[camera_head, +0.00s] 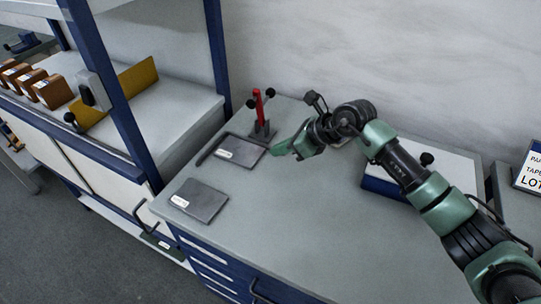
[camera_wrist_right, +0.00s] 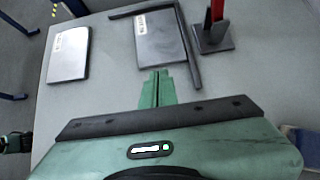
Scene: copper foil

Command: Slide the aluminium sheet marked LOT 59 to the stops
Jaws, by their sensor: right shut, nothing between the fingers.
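Two grey sheets with small white labels lie flat on the bench; the lettering is too small to read, so I cannot tell which is LOT 59. The farther sheet (camera_head: 247,151) (camera_wrist_right: 163,42) lies beside the dark stops (camera_head: 212,149) (camera_wrist_right: 190,55), bars along two of its sides. The nearer sheet (camera_head: 205,205) (camera_wrist_right: 70,60) lies apart. My right gripper (camera_head: 277,152) (camera_wrist_right: 158,76) is shut and empty, its fingertips close to the farther sheet's free edge; contact is unclear. A green part (camera_head: 160,243) at lower left may be my left gripper; its fingers are not clear.
A red clamp (camera_head: 260,108) (camera_wrist_right: 216,15) on a dark base stands just behind the farther sheet. A white-topped blue box (camera_head: 385,186) lies behind my right arm. A shelf unit with a blue post (camera_head: 118,110) borders the bench's left. The front middle bench top (camera_head: 290,220) is clear.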

